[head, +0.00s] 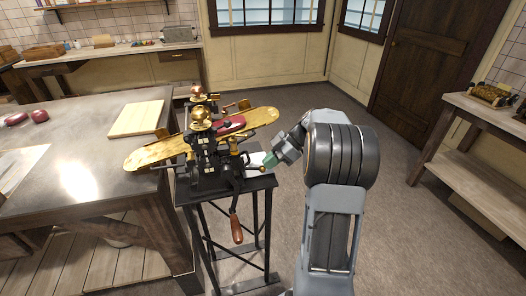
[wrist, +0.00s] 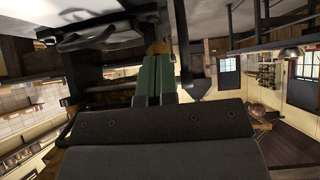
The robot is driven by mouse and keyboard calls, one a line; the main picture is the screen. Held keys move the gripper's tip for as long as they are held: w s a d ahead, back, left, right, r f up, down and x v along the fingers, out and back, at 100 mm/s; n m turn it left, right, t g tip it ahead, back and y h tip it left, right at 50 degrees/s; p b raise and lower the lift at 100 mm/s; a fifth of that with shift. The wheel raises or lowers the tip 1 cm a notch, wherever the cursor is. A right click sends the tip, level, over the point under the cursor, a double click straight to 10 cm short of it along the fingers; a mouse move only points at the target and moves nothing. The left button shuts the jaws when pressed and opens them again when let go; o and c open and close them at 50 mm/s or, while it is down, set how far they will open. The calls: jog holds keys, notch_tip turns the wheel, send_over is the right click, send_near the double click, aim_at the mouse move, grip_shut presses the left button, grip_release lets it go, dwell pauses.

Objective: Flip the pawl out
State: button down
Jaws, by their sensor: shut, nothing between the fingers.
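The drop roller (head: 208,150) is a black and brass machine with a crank that ends in a wooden handle (head: 236,228). It stands on a black metal stand. My gripper (head: 269,160) is at the machine's right side, close to its lower frame. In the wrist view my gripper's green fingers (wrist: 155,78) are together, with nothing seen between them. Dark bars of the machine (wrist: 105,40) lie just beyond and left of the fingertips. I cannot pick out the pawl in either view. Whether the fingertips touch the machine I cannot tell.
A long golden tray (head: 150,153) runs through the machine, with a red item (head: 232,124) on it. A workbench (head: 75,165) with a pale board (head: 136,118) stands at the left. A side bench (head: 480,125) stands at the right. Open floor lies between.

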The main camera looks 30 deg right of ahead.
dwell(0.4)
jog(key=p+v, duration=0.1)
jog(key=v, duration=1.2)
jog(key=shift+r, duration=0.5)
jog(key=shift+d, duration=0.1)
